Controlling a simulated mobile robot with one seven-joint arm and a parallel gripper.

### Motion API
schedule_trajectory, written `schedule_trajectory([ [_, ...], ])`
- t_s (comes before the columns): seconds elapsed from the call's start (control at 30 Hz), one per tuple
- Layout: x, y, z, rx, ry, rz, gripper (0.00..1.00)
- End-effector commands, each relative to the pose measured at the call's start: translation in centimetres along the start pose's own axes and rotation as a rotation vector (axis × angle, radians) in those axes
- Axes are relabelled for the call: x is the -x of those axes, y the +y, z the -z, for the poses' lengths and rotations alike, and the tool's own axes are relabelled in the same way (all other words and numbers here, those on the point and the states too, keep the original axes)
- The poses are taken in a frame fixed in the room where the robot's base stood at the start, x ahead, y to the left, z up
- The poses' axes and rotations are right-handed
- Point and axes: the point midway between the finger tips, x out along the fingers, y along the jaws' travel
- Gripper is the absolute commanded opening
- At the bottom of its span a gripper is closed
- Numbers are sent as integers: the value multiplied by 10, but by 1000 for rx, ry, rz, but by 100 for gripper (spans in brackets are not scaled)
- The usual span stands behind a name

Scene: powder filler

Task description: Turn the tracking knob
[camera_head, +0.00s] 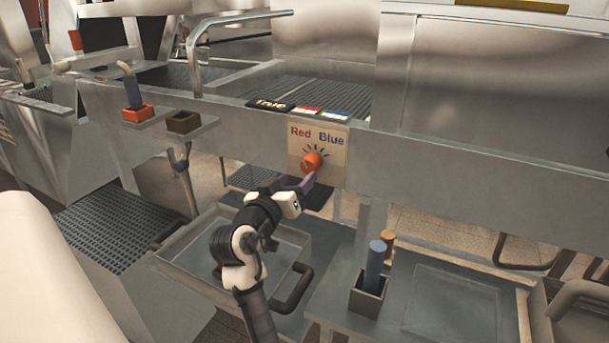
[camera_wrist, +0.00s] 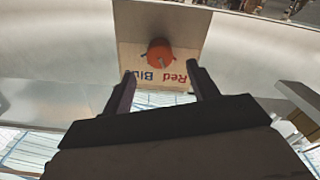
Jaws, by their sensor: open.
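The tracking knob (camera_head: 312,161) is an orange-red round knob on a beige panel (camera_head: 335,162) marked "Red" and "Blue", on the front of the metal machine. Tick marks fan out above it. In the wrist view the knob (camera_wrist: 160,54) shows upside down, beyond and between my fingertips, with a pale pointer mark on it. My gripper (camera_head: 305,182) is just below the knob in the head view. In the wrist view my gripper (camera_wrist: 161,82) has its two dark fingers apart with nothing between them. Whether a fingertip touches the knob cannot be told.
A grey tray (camera_head: 190,268) with dark handles lies below my arm. An orange block with a blue cylinder (camera_head: 133,95) is on the left. Labels (camera_head: 270,104) lie above the panel.

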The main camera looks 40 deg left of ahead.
Motion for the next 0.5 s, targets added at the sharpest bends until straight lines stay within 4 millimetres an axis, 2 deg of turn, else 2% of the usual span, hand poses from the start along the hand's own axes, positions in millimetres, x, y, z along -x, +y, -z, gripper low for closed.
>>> schedule_trajectory([
  [0.1, 26, -2, -2, -1, 1, 3, 59],
  [0.2, 43, -1, -2, -1, 1, 2, 59],
  [0.33, 56, 0, -1, -1, 0, 1, 59],
  [0.5, 62, 0, 0, -1, 0, 0, 59],
])
